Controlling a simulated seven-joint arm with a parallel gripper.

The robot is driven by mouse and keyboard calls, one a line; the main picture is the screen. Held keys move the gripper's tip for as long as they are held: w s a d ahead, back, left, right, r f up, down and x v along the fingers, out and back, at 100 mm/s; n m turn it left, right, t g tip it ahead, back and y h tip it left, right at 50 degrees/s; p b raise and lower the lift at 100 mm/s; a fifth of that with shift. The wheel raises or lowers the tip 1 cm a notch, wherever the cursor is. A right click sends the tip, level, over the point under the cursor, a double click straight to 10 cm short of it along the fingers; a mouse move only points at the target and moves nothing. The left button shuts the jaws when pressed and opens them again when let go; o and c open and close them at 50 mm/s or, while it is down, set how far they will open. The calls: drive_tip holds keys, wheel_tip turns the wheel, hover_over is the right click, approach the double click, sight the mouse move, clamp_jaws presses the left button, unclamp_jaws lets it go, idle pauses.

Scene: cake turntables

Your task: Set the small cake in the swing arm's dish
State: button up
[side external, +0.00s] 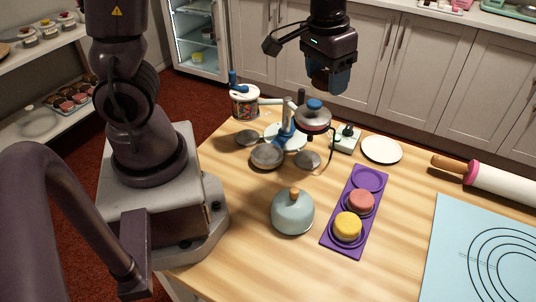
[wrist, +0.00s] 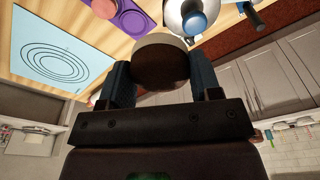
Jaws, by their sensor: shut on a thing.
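My gripper (side external: 328,84) hangs above the back of the table, its blue fingers pointing down. In the wrist view my gripper (wrist: 161,82) is shut on a small round cake (wrist: 160,68) with dark brown and a pale cream face. The cake cannot be made out in the side view. Below stands a blue and white post fixture (side external: 286,136) with several small dishes around it: a brownish dish (side external: 267,156) in front, a grey dish (side external: 247,138) at left and another grey dish (side external: 308,160) at right. I cannot tell which one the swing arm carries.
A lidded metal pot with a blue knob (side external: 313,119) stands just under my gripper. A purple tray (side external: 337,248) holds a pink cake (side external: 361,201) and a yellow cake (side external: 347,226); its far well is empty. A blue-grey dome (side external: 293,213) and white plate (side external: 382,150) stand nearby.

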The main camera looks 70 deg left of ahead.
drive_tip(key=s+a+n, duration=0.8)
drive_tip(key=s, duration=0.1)
hover_over(268, 154)
wheel_tip(268, 154, down, 12)
drive_tip(key=f, duration=0.1)
drive_tip(key=shift+y, duration=0.3)
drive_tip(key=shift+s+d+f, duration=0.1)
drive_tip(key=shift+f, duration=2.05)
drive_tip(key=shift+s+d+f, duration=0.1)
drive_tip(key=shift+f, duration=2)
drive_tip(key=shift+f, duration=0.3)
drive_tip(key=o, duration=0.9)
drive_tip(key=shift+f, duration=0.1)
drive_tip(key=shift+w, duration=0.1)
